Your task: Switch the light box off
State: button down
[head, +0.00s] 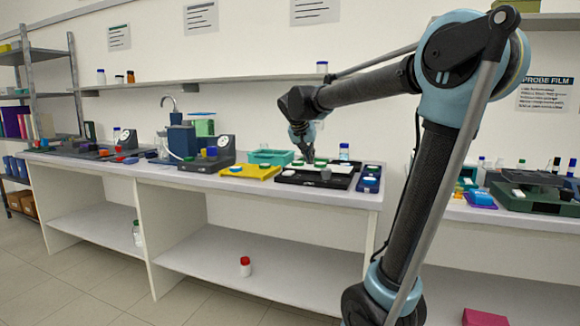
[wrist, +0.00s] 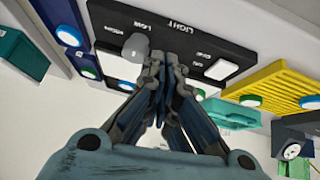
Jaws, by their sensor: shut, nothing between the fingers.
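The light box (head: 288,178) is a black, flat unit on the bench with a pale top surface, below my gripper (head: 306,156) in the head view. In the wrist view its black panel (wrist: 182,18) carries the word LIGHT, a grey round knob (wrist: 136,46) near LOW, and a white rectangular switch (wrist: 221,69) beside small ON/OFF-like lettering. My gripper (wrist: 161,58) is shut and empty, its tips over the panel between knob and switch, closer to the knob. Contact with the panel cannot be told. The fingers hide part of the box.
A yellow ribbed tray (wrist: 280,83) lies beside the switch side of the box. A blue tray (head: 368,184) lies at its other side. A teal bin (head: 270,155) and a blue-capped bottle (head: 344,151) stand behind. A wall shelf (head: 215,82) runs above the bench.

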jog(key=w+a+r+t, duration=0.1)
jog(key=w+a+r, duration=0.3)
jog(key=w+a, duration=0.4)
jog(key=shift+a+r+m+t, duration=0.3)
jog(key=shift+a+r+m, duration=0.1)
jog(key=shift+a, duration=0.55)
jog(key=shift+w+f, duration=0.1)
jog(key=shift+w, duration=0.05)
send_over(289, 173)
jog(key=w, duration=0.3)
jog(key=f, duration=0.7)
jog(key=shift+w+d+f, duration=0.1)
jog(key=shift+w+d, duration=0.05)
jog(key=shift+d, duration=0.1)
notch_tip(289, 173, down, 2)
jog(key=shift+f, duration=0.9)
